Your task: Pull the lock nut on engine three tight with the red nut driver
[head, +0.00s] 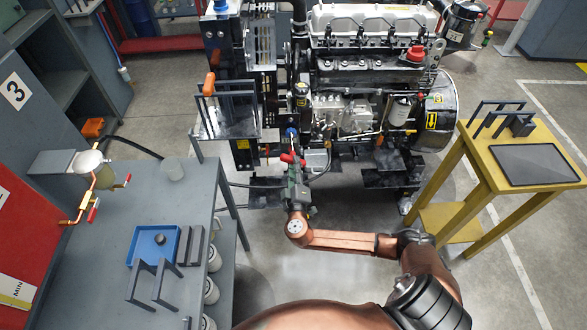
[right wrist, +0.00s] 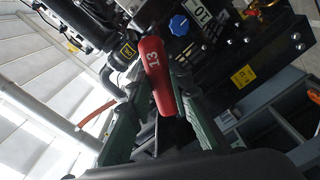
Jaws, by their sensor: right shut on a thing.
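The engine (head: 365,100) stands at the back centre of the head view. My right gripper (head: 293,170) is at its front lower left, with the arm stretched towards the engine. It is shut on the red nut driver (head: 289,158). In the right wrist view the red handle of the nut driver (right wrist: 155,76), marked 13, sits between the green-grey fingers of the right gripper (right wrist: 160,100). A blue cap (right wrist: 179,25) on the engine shows beyond the handle. I cannot make out the lock nut, or whether the driver touches it. My left gripper is not in view.
A grey bench (head: 190,215) at left holds a blue tray (head: 138,258) and dark racks. A yellow stand (head: 480,165) with a black mat (head: 535,165) is at right. Floor between bench and stand is mostly clear.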

